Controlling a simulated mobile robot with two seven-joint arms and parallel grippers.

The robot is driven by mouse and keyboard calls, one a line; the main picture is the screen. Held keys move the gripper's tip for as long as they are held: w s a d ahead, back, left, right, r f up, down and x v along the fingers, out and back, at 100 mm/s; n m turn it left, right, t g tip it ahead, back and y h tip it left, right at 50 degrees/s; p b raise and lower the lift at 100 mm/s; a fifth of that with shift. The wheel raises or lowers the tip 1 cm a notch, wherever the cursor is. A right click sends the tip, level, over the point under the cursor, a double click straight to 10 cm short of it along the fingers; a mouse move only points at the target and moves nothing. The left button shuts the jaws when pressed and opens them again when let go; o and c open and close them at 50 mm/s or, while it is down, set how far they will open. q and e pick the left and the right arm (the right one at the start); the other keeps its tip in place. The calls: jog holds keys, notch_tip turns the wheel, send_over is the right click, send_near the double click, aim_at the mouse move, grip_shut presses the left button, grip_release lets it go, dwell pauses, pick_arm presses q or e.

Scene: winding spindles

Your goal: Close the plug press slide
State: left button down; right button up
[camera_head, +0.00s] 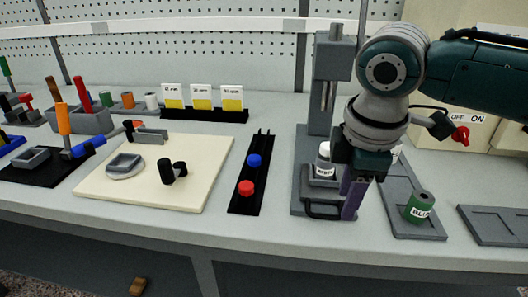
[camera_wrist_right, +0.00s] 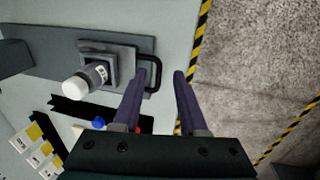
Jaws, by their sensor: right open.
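The plug press (camera_head: 332,65) is a grey upright column on a grey base plate. Its grey slide (camera_head: 318,182) carries a white-capped bottle with a dark-lettered label (camera_head: 324,155). The slide's black loop handle (camera_head: 322,210) is at the front; the handle's outer bar (camera_wrist_right: 159,72) also shows in the wrist view. My right gripper (camera_wrist_right: 160,69) is open, its purple fingers straddling that bar in the picture. Contact cannot be told. In the head view the right gripper (camera_head: 352,200) hangs at the press's front right, hiding part of the base. My left gripper is not in view.
A grey tray (camera_head: 425,228) with a green labelled spool (camera_head: 419,207) is right of the press. A black rack (camera_head: 240,200) with blue and red pieces and a cream board (camera_head: 205,190) are left.

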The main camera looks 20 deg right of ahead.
aim_at(339, 216)
jog(key=shift+w+d+f+b, duration=0.1)
jog(key=shift+w+f+b, duration=0.1)
jog(key=shift+f, duration=0.8)
jog(key=shift+w+d+f+b, duration=0.1)
jog(key=shift+w+f+b, duration=0.05)
jog(key=shift+f, duration=0.8)
jog(key=shift+a, duration=0.1)
grip_shut()
